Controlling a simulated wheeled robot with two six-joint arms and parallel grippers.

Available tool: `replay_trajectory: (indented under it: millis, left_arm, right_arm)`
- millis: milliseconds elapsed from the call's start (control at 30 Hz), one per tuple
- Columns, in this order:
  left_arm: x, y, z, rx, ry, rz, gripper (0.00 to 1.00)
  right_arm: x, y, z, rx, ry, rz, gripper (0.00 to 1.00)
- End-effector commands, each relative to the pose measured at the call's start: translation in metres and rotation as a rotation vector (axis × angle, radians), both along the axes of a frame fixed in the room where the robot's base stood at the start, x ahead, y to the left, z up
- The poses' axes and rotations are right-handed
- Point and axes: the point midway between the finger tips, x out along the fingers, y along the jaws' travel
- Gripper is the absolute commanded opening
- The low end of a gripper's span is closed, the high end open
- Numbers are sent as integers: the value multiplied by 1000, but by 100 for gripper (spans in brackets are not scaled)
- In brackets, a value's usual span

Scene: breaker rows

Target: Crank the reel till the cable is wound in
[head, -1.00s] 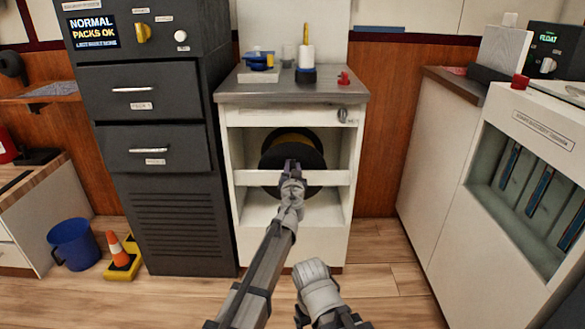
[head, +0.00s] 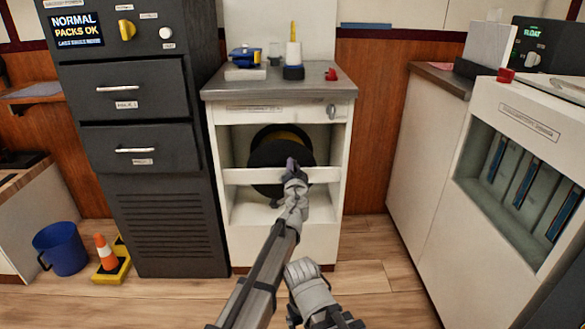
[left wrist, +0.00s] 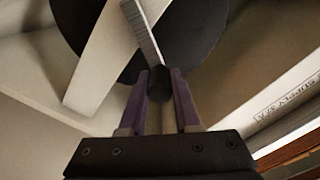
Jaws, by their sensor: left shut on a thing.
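The reel (head: 262,157) is a dark round disc with a yellow band at its top, inside the upper opening of a white cabinet. The disc also fills the top of the left wrist view (left wrist: 195,30). My left gripper (head: 290,163) is in front of the reel's right part. In the left wrist view its purple fingers (left wrist: 160,90) are closed around a dark round crank handle (left wrist: 160,79). A thin grey crank arm (left wrist: 144,32) runs up from near the handle. The gripper hides part of the reel in the head view. My right gripper's fingers do not show.
The grey cabinet top (head: 277,88) carries small items. A dark drawer cabinet (head: 150,200) stands close at left, a white unit (head: 420,170) at right. An orange cone (head: 106,252) and blue bucket (head: 62,247) are on the floor.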

Motion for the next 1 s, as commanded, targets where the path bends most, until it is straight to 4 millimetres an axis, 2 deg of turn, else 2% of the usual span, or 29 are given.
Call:
replay_trajectory:
  millis: [67, 100, 300, 667, 867, 1000]
  left_arm:
    - [0, 4, 0, 2, 0, 7, 0]
    - [0, 4, 0, 2, -1, 8, 35]
    - [0, 2, 0, 0, 0, 6, 58]
    - [-3, 2, 0, -1, 0, 3, 58]
    - [-21, 7, 0, -1, 0, 6, 58]
    - [-39, 13, 0, -1, 0, 8, 58]
  right_arm:
    - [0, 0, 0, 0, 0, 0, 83]
    - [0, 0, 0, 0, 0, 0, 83]
    - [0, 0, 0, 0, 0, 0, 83]
    - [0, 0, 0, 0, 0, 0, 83]
    - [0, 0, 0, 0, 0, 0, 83]
    - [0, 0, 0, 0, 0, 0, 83]
